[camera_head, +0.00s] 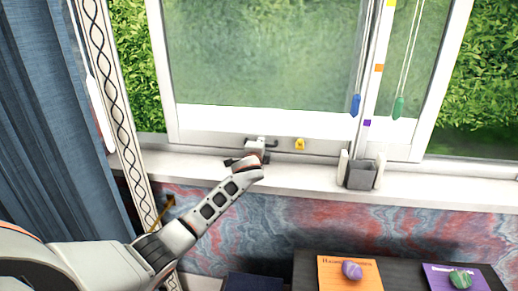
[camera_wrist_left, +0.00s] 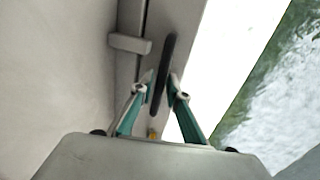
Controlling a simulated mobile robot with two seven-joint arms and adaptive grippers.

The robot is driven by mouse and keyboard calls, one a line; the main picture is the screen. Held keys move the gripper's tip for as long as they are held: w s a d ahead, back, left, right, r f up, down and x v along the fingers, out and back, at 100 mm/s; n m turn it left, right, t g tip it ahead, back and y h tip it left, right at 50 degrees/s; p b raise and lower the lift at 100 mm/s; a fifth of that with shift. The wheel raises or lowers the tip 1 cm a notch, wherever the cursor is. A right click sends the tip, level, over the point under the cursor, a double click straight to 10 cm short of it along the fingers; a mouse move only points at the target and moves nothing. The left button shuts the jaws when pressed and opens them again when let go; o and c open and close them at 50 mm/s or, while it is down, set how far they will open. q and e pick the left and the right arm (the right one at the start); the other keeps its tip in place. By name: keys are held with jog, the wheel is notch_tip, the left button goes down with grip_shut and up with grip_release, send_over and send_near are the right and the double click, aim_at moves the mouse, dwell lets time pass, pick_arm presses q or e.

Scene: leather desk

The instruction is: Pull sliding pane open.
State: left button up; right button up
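The sliding pane (camera_head: 262,45) is a large glass panel in a white frame, in the middle of the head view. A dark bar handle (camera_wrist_left: 169,55) sits on its frame, and its end shows beside my gripper in the head view (camera_head: 274,144). My left gripper (camera_head: 262,145) is at this handle, low on the pane frame. In the left wrist view its two green fingers (camera_wrist_left: 161,77) stand one on each side of the bar, close to it. Whether they press on it is not clear. My right gripper is not in view.
A yellow tag (camera_head: 299,144) is on the frame right of the handle. A grey holder (camera_head: 361,174) stands on the sill (camera_head: 430,184). Blue (camera_head: 355,105) and green (camera_head: 398,107) cord pulls hang at right. A blue curtain (camera_head: 50,120) is at left.

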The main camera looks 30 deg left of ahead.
pick_arm(q)
jog(key=v, duration=1.1)
jog(key=shift+s, duration=0.4)
jog(key=shift+r, duration=0.1)
jog(key=s+d+f+n+g, duration=0.2)
jog(key=s+f+n+g, duration=0.15)
jog(key=s+f, duration=1.25)
jog(key=s+a+f+n+g, duration=0.1)
jog(key=s+n+g, duration=0.1)
jog(key=s, duration=1)
jog(key=s+f+n+g, duration=0.2)
jog(key=s, duration=1)
jog(key=w+d+f+n+t+h, duration=0.2)
jog(key=d+f+h, duration=0.5)
jog(key=d+f, duration=0.6)
jog(key=d+t, duration=0.1)
jog(key=d, duration=0.2)
jog(key=shift+f+h, duration=0.25)
jog(key=shift+h, duration=0.05)
